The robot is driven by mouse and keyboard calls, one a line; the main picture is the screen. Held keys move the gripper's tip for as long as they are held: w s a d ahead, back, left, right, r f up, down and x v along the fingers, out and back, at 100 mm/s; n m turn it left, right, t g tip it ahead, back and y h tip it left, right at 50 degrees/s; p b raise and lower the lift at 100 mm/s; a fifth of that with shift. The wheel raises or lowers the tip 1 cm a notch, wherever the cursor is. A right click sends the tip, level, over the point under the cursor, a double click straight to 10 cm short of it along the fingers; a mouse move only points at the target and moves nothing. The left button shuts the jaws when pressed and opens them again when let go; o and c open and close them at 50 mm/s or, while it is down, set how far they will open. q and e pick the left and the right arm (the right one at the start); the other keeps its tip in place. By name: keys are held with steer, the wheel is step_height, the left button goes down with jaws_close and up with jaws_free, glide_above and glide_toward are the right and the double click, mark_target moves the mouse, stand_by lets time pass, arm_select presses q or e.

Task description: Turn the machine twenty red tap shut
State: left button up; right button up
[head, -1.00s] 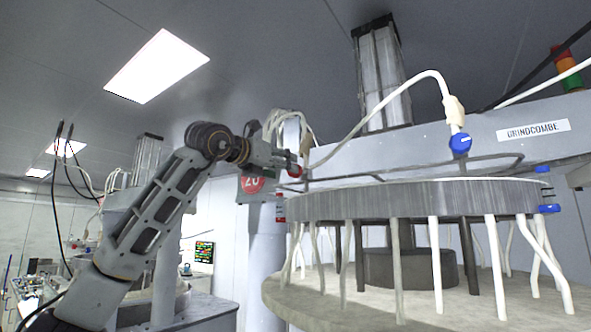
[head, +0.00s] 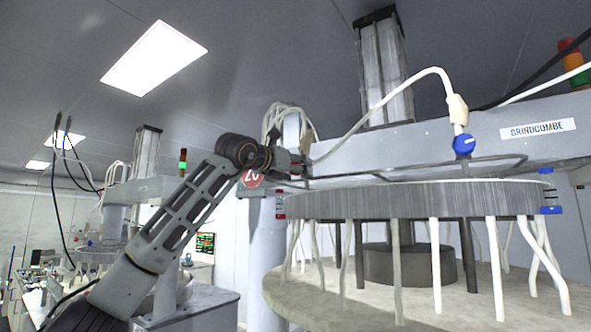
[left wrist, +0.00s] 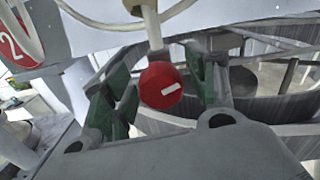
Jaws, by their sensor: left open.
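The red tap (left wrist: 161,86) is a round red knob with a white bar, hanging under a pale pipe in the left wrist view. The bar lies slightly tilted from level. My left gripper (left wrist: 158,92) is open, with its green-padded fingers on either side of the tap; I cannot tell whether they touch it. In the head view my left gripper (head: 294,166) is small and far off, beside the machine's column, and mostly hides the tap. The red "20" sign (head: 253,178) is partly covered by my arm. My right gripper is not in view.
A round grey platen carrier (head: 430,200) with white tubes stands to the right of the gripper. A blue tap (head: 463,145) hangs from a white hose at the right. The beam labelled GRINDCOMBE (head: 538,128) runs above. Loose white hoses hang close above the gripper.

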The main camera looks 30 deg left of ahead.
arm_select(q)
steer(key=shift+c, duration=0.5)
steer(key=c, duration=1)
steer(key=shift+o, duration=0.2)
